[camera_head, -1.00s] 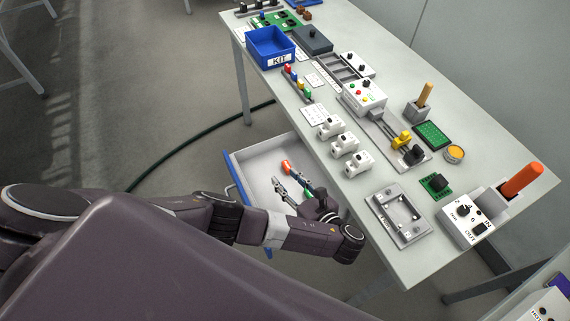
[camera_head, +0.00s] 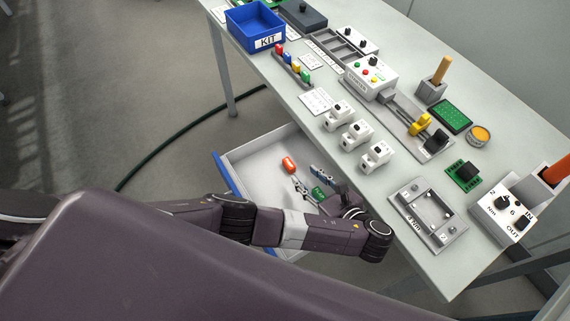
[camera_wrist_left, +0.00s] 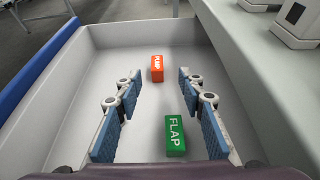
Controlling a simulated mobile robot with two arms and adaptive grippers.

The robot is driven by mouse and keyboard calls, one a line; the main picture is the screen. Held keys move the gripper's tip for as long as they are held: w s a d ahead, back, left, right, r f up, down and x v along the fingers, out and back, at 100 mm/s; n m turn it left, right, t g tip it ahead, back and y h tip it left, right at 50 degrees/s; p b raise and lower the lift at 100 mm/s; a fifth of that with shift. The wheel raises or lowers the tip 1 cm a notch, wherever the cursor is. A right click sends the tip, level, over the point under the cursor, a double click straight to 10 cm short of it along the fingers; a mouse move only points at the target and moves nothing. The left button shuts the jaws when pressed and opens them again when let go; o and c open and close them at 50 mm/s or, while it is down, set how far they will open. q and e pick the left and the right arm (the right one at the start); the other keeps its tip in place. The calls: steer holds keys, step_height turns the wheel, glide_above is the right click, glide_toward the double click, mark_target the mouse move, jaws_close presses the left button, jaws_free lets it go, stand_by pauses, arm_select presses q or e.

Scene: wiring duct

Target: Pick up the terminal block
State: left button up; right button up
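Two small blocks lie on the floor of the open drawer. One is orange-red (camera_head: 289,163), with lettering that looks like "PUMP" in the left wrist view (camera_wrist_left: 157,68). The other is green (camera_head: 319,194), marked "FLAP" in the left wrist view (camera_wrist_left: 175,133). My left gripper (camera_head: 308,178) reaches into the drawer, open and empty. In the left wrist view its blue-padded fingers (camera_wrist_left: 160,88) stand apart, with the green block between them, nearer the palm and right of centre. The orange-red block lies beyond the fingertips. My right gripper is not in view.
The drawer (camera_head: 248,163) has pale walls and a blue front. The table (camera_head: 305,105) above it holds white breaker-like modules (camera_head: 355,135), a grey frame (camera_head: 428,216), a row of coloured pieces (camera_head: 292,66) and a blue KIT bin (camera_head: 256,28).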

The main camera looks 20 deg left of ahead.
mark_target(291, 165)
arm_select(q)
steer(key=shift+x, duration=1.45)
steer(key=p+x, duration=0.1)
steer(key=x, duration=0.4)
steer(key=shift+s+a+f, duration=0.1)
steer(key=shift+a+f, duration=0.1)
steer(key=shift+c, duration=0.2)
jaws_close()
